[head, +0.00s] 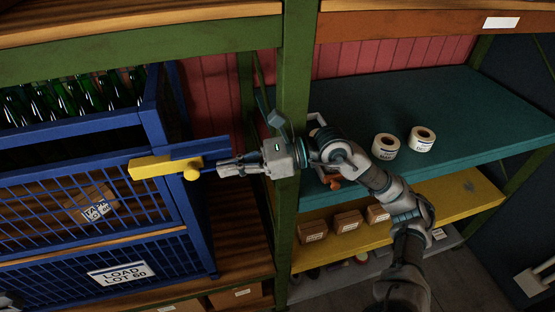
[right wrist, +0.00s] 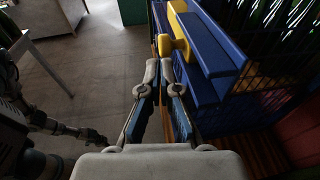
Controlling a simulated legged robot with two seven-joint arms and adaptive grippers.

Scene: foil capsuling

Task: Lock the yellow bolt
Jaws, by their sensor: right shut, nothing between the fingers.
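The yellow bolt (head: 152,167) lies level along the top of the blue cage's front, with a round yellow knob (head: 192,174) sticking out near its right end. A blue bar (head: 200,150) runs beside it to the right. My right gripper (head: 221,167) is shut and empty, its fingers pointing left at the knob from a short way to the right. In the right wrist view the knob (right wrist: 165,45) is just beyond the fingertips (right wrist: 158,72); I cannot tell whether they touch. My left gripper does not show clearly.
The blue cage (head: 209,240) holds green bottles (head: 60,95) on top and a labelled carton (head: 90,203) behind mesh. A green post (head: 291,90) stands behind my right wrist. A teal shelf (head: 460,105) with two label rolls (head: 386,146) is at right.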

